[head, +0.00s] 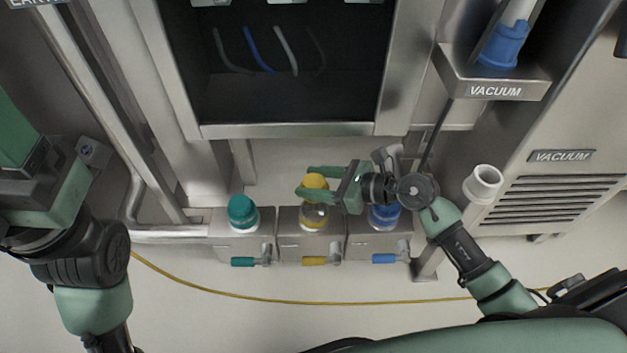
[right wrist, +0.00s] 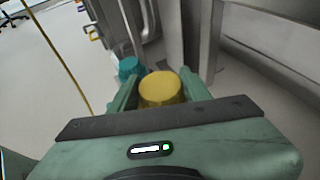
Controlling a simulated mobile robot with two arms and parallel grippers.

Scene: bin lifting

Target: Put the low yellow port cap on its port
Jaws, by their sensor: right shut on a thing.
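The yellow port cap (head: 316,182) is between the green fingers of my right gripper (head: 308,182), which is shut on it. In the right wrist view the cap (right wrist: 161,90) fills the space between the fingertips of the gripper (right wrist: 160,88). In the head view the cap overlaps the top of the yellow port (head: 313,218) on the middle grey box; I cannot tell whether they touch. The port's upper part is partly hidden by the cap and gripper. The fingers of my left gripper are out of view; only its arm shows at the left.
A teal-capped port (head: 242,212) stands left of the yellow port, and a blue one (head: 384,215) stands right, partly under my right arm. It also shows teal in the right wrist view (right wrist: 131,68). A yellow hose (head: 280,299) crosses the floor. A vacuum holder (head: 495,88) is at upper right.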

